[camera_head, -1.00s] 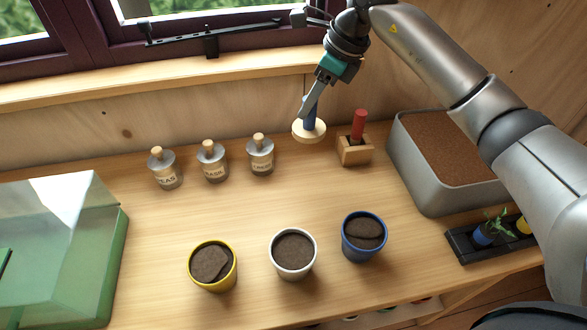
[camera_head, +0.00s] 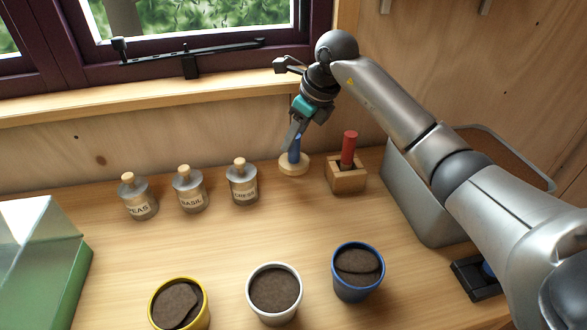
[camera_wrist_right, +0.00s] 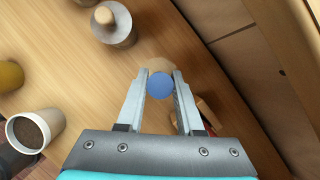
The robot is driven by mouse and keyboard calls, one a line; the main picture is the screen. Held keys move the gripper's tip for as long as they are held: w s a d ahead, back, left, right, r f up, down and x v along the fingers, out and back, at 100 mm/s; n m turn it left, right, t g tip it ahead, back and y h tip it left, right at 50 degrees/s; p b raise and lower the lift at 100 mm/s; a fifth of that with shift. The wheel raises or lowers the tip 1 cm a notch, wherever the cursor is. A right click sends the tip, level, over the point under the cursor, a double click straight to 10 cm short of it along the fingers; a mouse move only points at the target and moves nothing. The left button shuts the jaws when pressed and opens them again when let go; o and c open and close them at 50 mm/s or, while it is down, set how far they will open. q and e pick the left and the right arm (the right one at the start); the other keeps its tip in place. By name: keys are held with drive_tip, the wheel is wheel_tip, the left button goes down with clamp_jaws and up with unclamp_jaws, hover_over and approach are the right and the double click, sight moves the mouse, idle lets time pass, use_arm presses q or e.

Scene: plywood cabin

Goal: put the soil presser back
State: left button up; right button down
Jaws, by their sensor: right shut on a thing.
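The soil presser has a blue handle and a round pale wooden disc (camera_head: 294,164). It stands about upright at the back of the table, near the wall, left of the wooden block. The disc looks to be at table level, but I cannot tell for sure that it touches. My right gripper (camera_head: 294,139) is shut on the blue handle from above. In the right wrist view the round handle top (camera_wrist_right: 160,86) sits between the two fingertips, with part of the disc behind it. My left gripper is not in view.
A wooden block (camera_head: 347,182) holding a red-handled tool (camera_head: 349,149) stands just right of the presser. Labelled bottles, the nearest one CRESS (camera_head: 244,186), stand left. Pots of soil, one white (camera_head: 274,292), line the front. A grey soil bin (camera_head: 412,200) is right. Mid-table is clear.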

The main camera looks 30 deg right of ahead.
sight(295, 161)
drive_tip(key=shift+f+b, duration=0.5)
drive_tip(key=shift+f, duration=3.3)
drive_tip(key=shift+f, duration=0.1)
drive_tip(key=c, duration=0.5)
unclamp_jaws()
drive_tip(key=shift+c, duration=0.2)
drive_tip(key=shift+r, duration=0.2)
drive_tip(key=p+v, duration=0.1)
drive_tip(key=v, duration=1.1)
drive_tip(key=shift+p, duration=0.4)
